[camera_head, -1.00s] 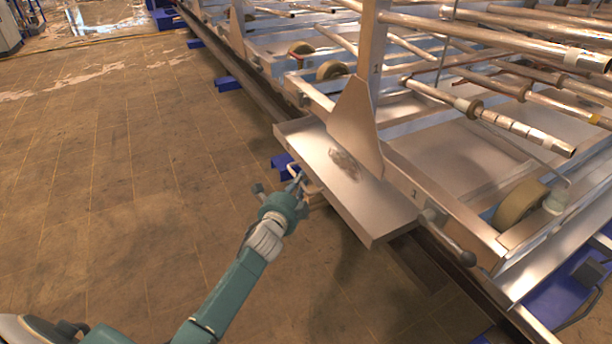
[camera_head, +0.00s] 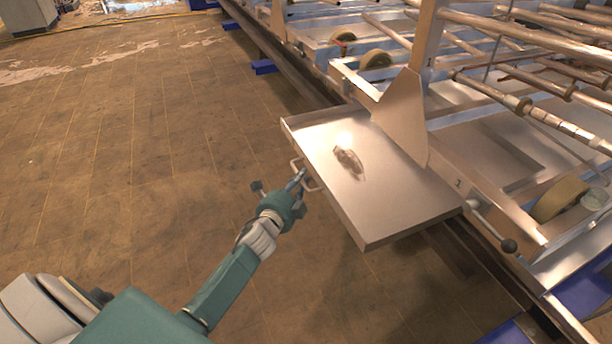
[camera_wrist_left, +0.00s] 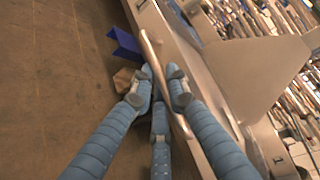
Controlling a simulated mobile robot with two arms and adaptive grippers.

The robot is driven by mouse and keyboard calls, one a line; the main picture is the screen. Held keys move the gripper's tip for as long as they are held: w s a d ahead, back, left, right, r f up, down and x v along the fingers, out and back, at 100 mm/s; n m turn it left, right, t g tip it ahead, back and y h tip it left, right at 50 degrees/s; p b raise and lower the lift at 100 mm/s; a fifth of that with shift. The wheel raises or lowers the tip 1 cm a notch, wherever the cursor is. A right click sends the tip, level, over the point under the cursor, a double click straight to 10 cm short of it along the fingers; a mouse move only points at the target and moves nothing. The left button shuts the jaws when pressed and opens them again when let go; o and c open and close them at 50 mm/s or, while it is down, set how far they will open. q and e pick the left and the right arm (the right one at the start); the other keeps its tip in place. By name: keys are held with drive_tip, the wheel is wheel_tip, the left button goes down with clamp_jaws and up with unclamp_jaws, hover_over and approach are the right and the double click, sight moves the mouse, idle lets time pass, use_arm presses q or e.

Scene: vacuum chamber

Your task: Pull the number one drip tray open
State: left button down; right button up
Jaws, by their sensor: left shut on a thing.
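The number one drip tray (camera_head: 395,198) is a flat metal tray that sticks out from the lower side of the metal frame in the head view. A small crumpled, shiny thing lies on it. Its handle (camera_head: 309,181) is a thin loop on the tray's outer edge. My left gripper (camera_head: 296,183) is at this handle. In the left wrist view the blue fingers (camera_wrist_left: 163,82) are closed around the handle bar (camera_wrist_left: 157,68). The tray's outer wall also shows there, right of the fingers. My right gripper is in neither view.
The metal frame (camera_head: 404,110) with rollers, pipes and an upright plate stands over the tray's inner side. A lever with a dark round knob (camera_head: 508,246) juts out right of the tray. Blue feet (camera_head: 264,67) line the frame's base. The brown floor at left is clear.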

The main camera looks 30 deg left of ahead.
use_arm(q)
drive_tip(key=shift+s+a+f, duration=0.15)
drive_tip(key=shift+s+f, duration=0.05)
drive_tip(key=c, duration=1.9)
unclamp_jaws()
drive_tip(key=shift+c, duration=0.2)
drive_tip(key=shift+r, duration=0.1)
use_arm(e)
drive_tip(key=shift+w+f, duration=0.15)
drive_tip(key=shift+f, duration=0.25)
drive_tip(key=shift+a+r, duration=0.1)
use_arm(q)
drive_tip(key=s+d+r, duration=0.1)
drive_tip(key=s, duration=1)
drive_tip(key=shift+s+d+r, duration=0.25)
drive_tip(key=shift+s+r, duration=0.1)
drive_tip(key=shift+s, duration=0.05)
